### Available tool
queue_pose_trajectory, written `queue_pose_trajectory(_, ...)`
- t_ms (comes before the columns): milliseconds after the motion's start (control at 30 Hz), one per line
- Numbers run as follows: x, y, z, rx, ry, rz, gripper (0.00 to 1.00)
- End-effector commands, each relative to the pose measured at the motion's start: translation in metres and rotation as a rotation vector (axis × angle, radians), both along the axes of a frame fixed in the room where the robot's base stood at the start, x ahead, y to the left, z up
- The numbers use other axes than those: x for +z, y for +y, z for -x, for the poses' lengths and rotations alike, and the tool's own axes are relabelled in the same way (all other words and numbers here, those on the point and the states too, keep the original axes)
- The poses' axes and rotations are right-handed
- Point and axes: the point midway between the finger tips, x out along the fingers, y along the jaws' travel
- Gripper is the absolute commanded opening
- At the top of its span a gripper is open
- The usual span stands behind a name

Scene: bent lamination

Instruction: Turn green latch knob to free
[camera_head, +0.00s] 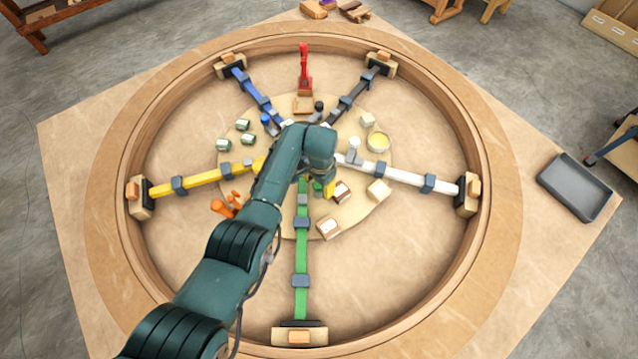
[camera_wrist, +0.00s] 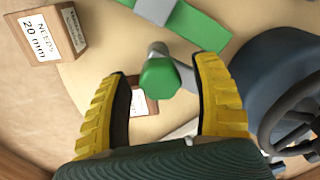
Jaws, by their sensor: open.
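The green latch knob (camera_wrist: 160,78) shows in the wrist view as a green faceted cap with a grey stem and lever beside it. It lies between my two yellow fingertips in the picture, with a gap on each side; I cannot tell its depth between them. My gripper (camera_wrist: 161,70) is open and empty. In the head view my gripper (camera_head: 323,188) is over the middle of the ring, at the inner end of the green bar (camera_head: 302,251), and my wrist hides most of this spot. The green bar also shows in the wrist view (camera_wrist: 195,24).
Blue, black, yellow and white bars radiate to the round wooden ring (camera_head: 485,190). A dark handwheel (camera_wrist: 290,105) is right of my gripper. A labelled "NEEDS 20 mm" block (camera_wrist: 48,35) is at upper left.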

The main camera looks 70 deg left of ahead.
Motion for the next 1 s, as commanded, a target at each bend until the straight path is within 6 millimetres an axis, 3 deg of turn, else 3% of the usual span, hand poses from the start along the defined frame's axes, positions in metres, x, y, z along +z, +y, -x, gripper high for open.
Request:
queue_pose_trajectory(167, 0.015, 0.0, -0.001, 0.0, -0.002, -0.003, 0.65)
queue_pose_trajectory(433, 0.081, -0.002, -0.003, -0.001, -0.003, -0.005, 0.65)
queue_pose_trajectory(600, 0.111, -0.004, -0.003, -0.001, -0.001, -0.003, 0.65)
queue_pose_trajectory(1000, 0.12, -0.005, -0.002, 0.0, 0.0, 0.0, 0.65)
